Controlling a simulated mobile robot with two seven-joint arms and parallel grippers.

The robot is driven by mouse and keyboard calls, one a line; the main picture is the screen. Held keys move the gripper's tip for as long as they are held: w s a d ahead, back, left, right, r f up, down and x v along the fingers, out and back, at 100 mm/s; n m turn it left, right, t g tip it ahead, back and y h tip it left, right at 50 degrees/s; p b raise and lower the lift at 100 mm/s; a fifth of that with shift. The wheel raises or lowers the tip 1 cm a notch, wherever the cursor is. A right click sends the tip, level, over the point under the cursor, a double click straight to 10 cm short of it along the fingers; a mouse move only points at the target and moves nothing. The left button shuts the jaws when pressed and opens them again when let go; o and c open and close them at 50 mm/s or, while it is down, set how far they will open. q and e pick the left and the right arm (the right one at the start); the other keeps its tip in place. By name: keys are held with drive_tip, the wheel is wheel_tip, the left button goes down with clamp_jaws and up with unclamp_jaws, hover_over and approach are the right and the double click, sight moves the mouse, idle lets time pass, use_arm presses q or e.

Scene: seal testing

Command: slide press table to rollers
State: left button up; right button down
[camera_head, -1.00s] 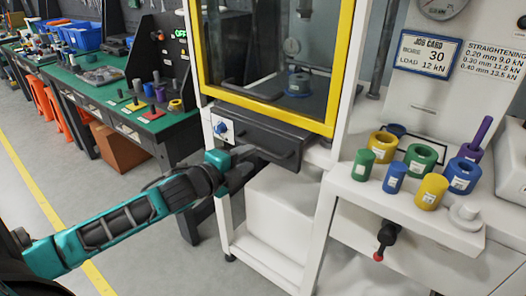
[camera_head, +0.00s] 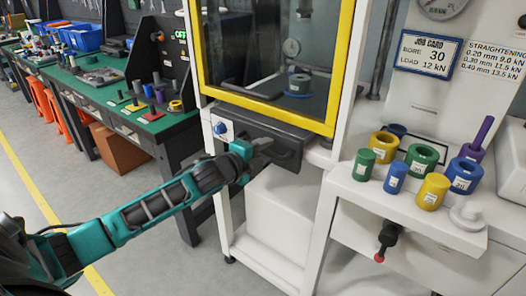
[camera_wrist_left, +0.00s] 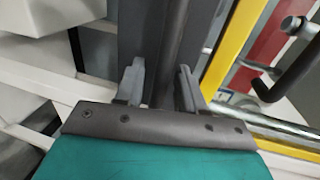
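The press table (camera_head: 255,122) is a dark drawer-like slab with a bar handle on its front, low in the yellow-framed press (camera_head: 330,75). A blue ring part (camera_head: 299,85) stands inside, behind the window. My left gripper (camera_head: 262,147) is at the left part of the handle (camera_head: 288,155). In the left wrist view, the two grey fingers of my left gripper (camera_wrist_left: 160,88) stand apart on either side of a dark bar (camera_wrist_left: 172,35), which looks like the handle. Firm contact does not show. The rollers cannot be made out. My right gripper is out of view.
A white bench (camera_head: 400,208) at right holds several coloured rings and cylinders. A black lever with a red tip (camera_head: 388,238) hangs at its front. A green-topped workbench (camera_head: 130,115) stands at left. Open floor (camera_head: 60,165) lies in front of it.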

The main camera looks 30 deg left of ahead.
use_arm(q)
drive_tip(key=shift+c, duration=0.2)
clamp_jaws()
idle(0.3)
